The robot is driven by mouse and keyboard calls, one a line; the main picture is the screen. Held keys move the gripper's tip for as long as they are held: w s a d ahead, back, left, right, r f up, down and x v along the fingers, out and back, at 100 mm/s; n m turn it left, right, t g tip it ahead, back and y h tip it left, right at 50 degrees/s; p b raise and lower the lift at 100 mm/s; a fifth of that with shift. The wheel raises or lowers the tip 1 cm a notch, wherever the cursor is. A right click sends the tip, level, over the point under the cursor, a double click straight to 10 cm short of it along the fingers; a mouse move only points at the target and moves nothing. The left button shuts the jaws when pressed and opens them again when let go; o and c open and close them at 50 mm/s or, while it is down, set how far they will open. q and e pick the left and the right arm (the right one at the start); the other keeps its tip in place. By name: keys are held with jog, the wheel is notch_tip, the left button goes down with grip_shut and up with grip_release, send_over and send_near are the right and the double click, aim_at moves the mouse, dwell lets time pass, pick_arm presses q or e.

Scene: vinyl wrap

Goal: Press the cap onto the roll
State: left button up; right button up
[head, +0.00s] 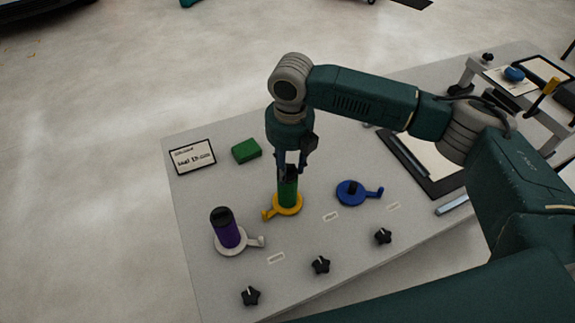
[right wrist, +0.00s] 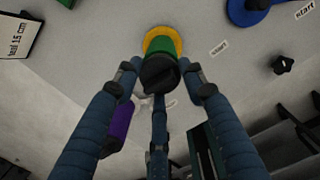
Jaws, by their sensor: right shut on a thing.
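A green roll (head: 288,193) stands upright on the yellow holder (head: 286,206) near the middle of the table. A black cap (right wrist: 160,73) sits at the top end of the green roll in the right wrist view. My right gripper (head: 290,168) points down from above, with its fingers closed around the cap. The fingers hide part of the cap in the head view, so I cannot tell how deep it is seated. A purple roll (head: 227,230) with a black top stands on a white holder (head: 226,246) at the left. My left gripper is not in view.
An empty-looking blue holder (head: 352,193) lies right of the yellow one. Several black star knobs (head: 320,265) line the front edge. A green block (head: 246,150) and a sign (head: 192,156) lie at the back left. A dark-edged board (head: 436,178) is at the right.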

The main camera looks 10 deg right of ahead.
jog(key=shift+r+p, duration=0.1)
jog(key=shift+p, duration=0.75)
dwell(0.7)
jog(key=shift+f+p, duration=0.25)
jog(key=shift+p, duration=0.1)
dwell(0.9)
jog(key=shift+p, duration=0.35)
dwell(0.4)
jog(key=o, duration=1.3)
jog(key=shift+o, duration=0.2)
jog(key=shift+r+p, duration=0.95)
jog(key=shift+r, duration=2.55)
